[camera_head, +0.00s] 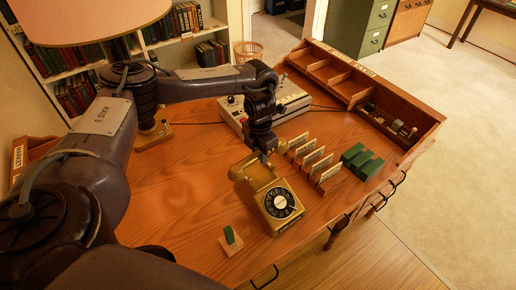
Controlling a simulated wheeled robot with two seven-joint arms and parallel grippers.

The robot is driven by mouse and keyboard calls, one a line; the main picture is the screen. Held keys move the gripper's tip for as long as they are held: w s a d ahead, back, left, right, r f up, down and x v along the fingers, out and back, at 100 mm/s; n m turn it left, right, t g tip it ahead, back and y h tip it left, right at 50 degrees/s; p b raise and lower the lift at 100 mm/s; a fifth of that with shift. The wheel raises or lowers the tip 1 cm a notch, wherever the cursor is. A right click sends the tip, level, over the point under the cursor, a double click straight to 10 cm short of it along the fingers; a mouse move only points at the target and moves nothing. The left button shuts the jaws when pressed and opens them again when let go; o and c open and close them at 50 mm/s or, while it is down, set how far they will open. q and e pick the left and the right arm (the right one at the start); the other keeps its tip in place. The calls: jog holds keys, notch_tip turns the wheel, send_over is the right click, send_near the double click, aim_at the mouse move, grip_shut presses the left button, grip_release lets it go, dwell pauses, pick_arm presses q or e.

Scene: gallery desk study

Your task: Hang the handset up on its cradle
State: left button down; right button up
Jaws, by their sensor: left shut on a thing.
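A mustard-yellow rotary telephone (268,219) with a black dial stands on the wooden desk near its front edge. The yellow handset (240,172) is at the telephone's top rear. My left gripper (266,159) reaches down from above and is shut on the handset. The cradle is mostly hidden behind the handset and gripper, so I cannot tell whether the handset touches it or is held just above it. My right gripper is not in view.
A grey device (288,101) with knobs stands behind the telephone. Several upright cards (311,158) and green blocks (361,160) are to its right. A small green piece on a wooden base (230,240) is in front left. The desk's left middle is clear.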

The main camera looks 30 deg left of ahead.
aim_at(259, 174)
pick_arm(q)
jog(key=shift+a+f+m, duration=0.15)
jog(key=shift+a+m, duration=0.05)
jog(key=shift+m, duration=0.1)
jog(key=shift+f+b, duration=1.45)
jog(key=shift+f, duration=0.55)
jog(key=shift+d+f, duration=0.1)
jog(key=shift+f, duration=0.1)
jog(key=shift+f+b, duration=0.95)
jog(key=shift+f, duration=0.15)
jog(key=shift+f, duration=0.1)
